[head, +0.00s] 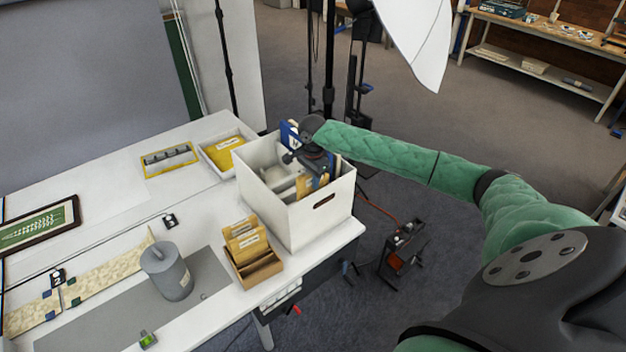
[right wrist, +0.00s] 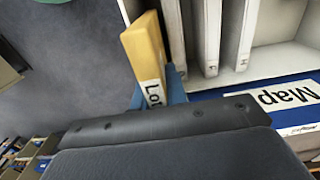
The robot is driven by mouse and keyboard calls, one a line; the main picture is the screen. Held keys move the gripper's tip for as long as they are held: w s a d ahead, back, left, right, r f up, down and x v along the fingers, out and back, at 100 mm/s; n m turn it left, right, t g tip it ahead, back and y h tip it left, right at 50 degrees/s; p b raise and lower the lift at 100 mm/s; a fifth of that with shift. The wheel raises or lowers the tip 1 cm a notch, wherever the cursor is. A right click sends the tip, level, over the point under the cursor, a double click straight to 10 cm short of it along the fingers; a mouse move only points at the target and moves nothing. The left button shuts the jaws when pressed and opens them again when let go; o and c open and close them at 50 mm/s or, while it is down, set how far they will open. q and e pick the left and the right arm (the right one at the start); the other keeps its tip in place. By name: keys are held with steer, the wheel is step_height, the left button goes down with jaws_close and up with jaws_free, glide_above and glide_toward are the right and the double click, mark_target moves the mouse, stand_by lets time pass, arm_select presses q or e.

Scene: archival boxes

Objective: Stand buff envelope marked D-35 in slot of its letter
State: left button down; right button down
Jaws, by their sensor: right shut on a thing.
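My right gripper (head: 311,168) reaches down into the white open-topped box (head: 318,216) at the table's right corner. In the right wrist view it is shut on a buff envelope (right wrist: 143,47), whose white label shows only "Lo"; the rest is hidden. The envelope is tilted in that view, near the box wall. Pale upright dividers (right wrist: 205,38) stand in the box, with a blue piece (right wrist: 290,105) labelled "Map" beside them. Slot letters cannot be read, and I cannot tell whether the envelope touches a slot. My left gripper is not in view.
A wooden holder with buff envelopes (head: 244,236) stands in front of the box. A shallow white tray (head: 213,164) with a yellow item and a yellow-edged tray (head: 157,172) lie behind. A grey canister (head: 168,272) stands on a grey mat at left.

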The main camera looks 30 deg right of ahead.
steer(key=c, duration=1.3)
jaws_free()
steer(key=shift+r, duration=0.1)
